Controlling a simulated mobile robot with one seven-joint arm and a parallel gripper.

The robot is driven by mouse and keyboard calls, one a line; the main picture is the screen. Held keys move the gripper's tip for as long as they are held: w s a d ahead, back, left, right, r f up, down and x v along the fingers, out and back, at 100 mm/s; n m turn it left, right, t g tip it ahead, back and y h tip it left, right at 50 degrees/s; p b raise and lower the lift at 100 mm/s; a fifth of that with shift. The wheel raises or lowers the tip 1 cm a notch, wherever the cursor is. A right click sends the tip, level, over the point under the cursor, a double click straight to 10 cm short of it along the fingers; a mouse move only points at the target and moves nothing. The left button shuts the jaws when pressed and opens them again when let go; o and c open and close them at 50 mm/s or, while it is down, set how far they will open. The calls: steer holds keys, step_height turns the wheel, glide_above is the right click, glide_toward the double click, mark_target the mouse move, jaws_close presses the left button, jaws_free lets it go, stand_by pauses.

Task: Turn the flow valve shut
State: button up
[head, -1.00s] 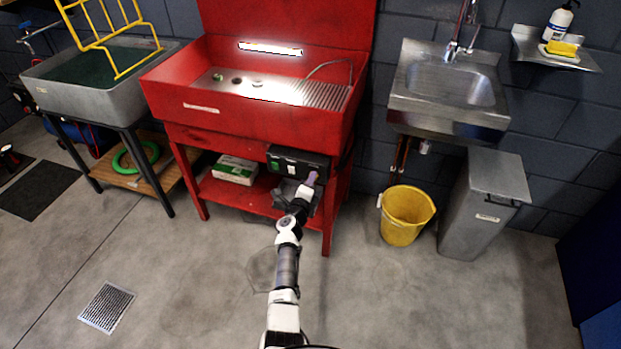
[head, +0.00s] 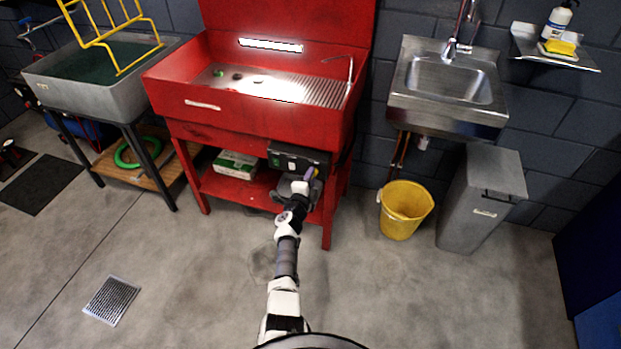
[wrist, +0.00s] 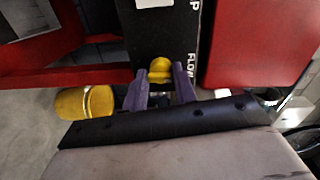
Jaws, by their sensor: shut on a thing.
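The flow valve (wrist: 160,70) is a small yellow knob on the dark control box, with the lettering "FLOW" beside it in the wrist view. The control box (head: 297,158) hangs under the front of the red wash bench, at its right side. My gripper (wrist: 160,82) has its two purple-grey fingers on either side of the yellow knob and is shut on it. In the head view my gripper (head: 311,174) is at the lower right of the box, and the knob is barely visible there.
The red wash bench (head: 250,108) has a lower shelf with a green and white carton (head: 236,164). A yellow bucket (head: 405,210) and a grey bin (head: 482,200) stand to the right under and beside a steel sink (head: 450,85).

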steer(key=shift+w+r, duration=0.1)
steer(key=shift+r, duration=0.05)
steer(key=o, duration=0.9)
steer(key=shift+o, duration=0.2)
steer(key=p+v, duration=0.5)
steer(key=v, duration=0.9)
steer(key=shift+d, duration=0.1)
